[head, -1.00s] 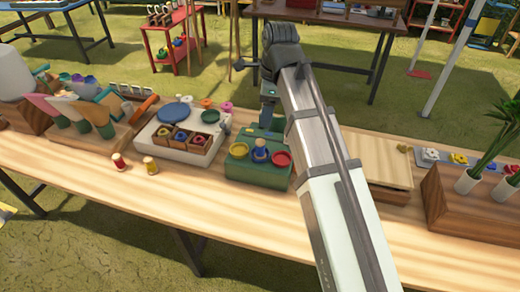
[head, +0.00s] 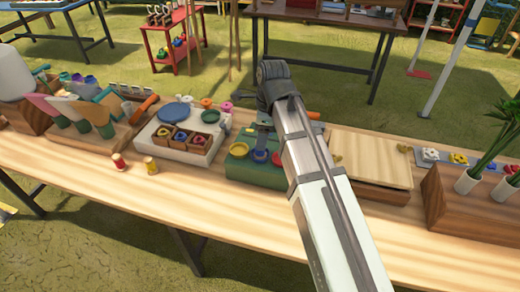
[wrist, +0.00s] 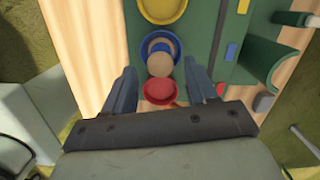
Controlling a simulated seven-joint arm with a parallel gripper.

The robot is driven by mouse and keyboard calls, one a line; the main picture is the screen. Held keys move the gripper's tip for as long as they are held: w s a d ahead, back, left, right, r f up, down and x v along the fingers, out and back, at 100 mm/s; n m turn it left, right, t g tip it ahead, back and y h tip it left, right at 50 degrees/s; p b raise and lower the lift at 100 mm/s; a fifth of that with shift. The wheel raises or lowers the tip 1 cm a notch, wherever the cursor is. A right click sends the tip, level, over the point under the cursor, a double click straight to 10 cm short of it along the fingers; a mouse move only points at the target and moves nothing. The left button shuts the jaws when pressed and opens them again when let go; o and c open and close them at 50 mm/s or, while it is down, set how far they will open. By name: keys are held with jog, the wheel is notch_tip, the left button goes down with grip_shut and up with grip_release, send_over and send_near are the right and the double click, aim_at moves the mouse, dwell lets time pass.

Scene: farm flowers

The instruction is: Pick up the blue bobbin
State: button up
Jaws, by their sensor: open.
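The blue bobbin stands in the blue dish (head: 259,156) on the green box (head: 240,172). In the wrist view I see the bobbin's tan round end (wrist: 159,65) with blue behind it, over the blue dish (wrist: 175,42). My gripper (head: 264,136) is open above the green box and points down. In the wrist view my two fingers (wrist: 159,67) are on either side of the bobbin, with gaps between, not touching it. In the head view my gripper mostly hides the bobbin.
A yellow dish (head: 239,149) and a red dish (head: 277,159) flank the blue dish. A red bobbin (head: 118,161) and a yellow bobbin (head: 151,165) stand on the table to the left. A white tray (head: 180,153) is left of the box, a wooden board (head: 370,157) right.

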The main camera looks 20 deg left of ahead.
jog(key=shift+a+f, duration=0.2)
jog(key=shift+f, duration=0.9)
jog(key=shift+a+f, duration=0.15)
jog(key=shift+f, duration=0.9)
jog(key=shift+c, duration=0.3)
jog(key=c, duration=1)
jog(key=shift+o, duration=0.2)
